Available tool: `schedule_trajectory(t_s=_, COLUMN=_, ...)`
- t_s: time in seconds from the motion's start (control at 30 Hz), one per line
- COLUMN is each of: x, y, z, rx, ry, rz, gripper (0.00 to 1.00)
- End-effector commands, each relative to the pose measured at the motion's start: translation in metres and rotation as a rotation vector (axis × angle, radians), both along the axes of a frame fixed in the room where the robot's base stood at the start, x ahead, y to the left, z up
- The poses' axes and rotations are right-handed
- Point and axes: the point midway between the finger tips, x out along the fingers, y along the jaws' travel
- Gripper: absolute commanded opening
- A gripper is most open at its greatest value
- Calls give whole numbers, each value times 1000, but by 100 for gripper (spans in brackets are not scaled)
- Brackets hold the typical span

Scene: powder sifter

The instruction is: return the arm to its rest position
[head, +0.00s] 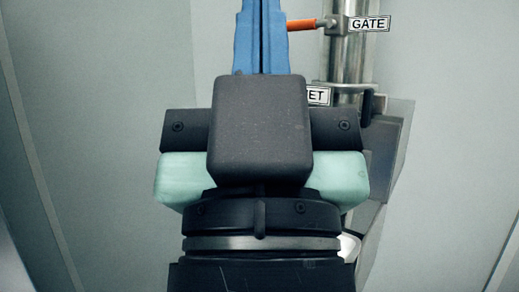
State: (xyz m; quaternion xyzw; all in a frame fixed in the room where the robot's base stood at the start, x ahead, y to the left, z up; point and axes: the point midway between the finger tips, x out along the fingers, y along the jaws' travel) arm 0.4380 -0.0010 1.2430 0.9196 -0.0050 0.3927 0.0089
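My gripper (262,30) points toward the top of the head view, with its dark body and pale green sides filling the middle. Its two blue fingers lie side by side with only a thin dark seam between them, so it looks shut. The fingertips run out past the top edge of the picture. Nothing shows between the visible parts of the fingers. No marker of a rest position is seen.
An orange handle (302,24) with a GATE label (369,24) sticks out from a vertical metal pipe (346,60), close to the right of the fingers in the picture. A second label (318,96) ending in "ET" is partly hidden by my gripper. Plain grey panels lie left.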

Motion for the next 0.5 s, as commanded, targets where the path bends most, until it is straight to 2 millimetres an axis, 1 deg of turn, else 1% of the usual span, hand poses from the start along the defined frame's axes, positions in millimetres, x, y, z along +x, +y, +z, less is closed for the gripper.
schedule_trajectory(t_s=0.03, x=1, y=1, z=26, rx=6, ry=-3, rz=8, gripper=0)
schedule_trajectory(t_s=0.17, x=2, y=1, z=55, rx=8, ry=-4, rz=12, gripper=0)
schedule_trajectory(t_s=0.27, x=2, y=1, z=81, rx=10, ry=-4, rz=13, gripper=0)
schedule_trajectory(t_s=0.5, x=2, y=1, z=156, rx=11, ry=-5, rz=16, gripper=0)
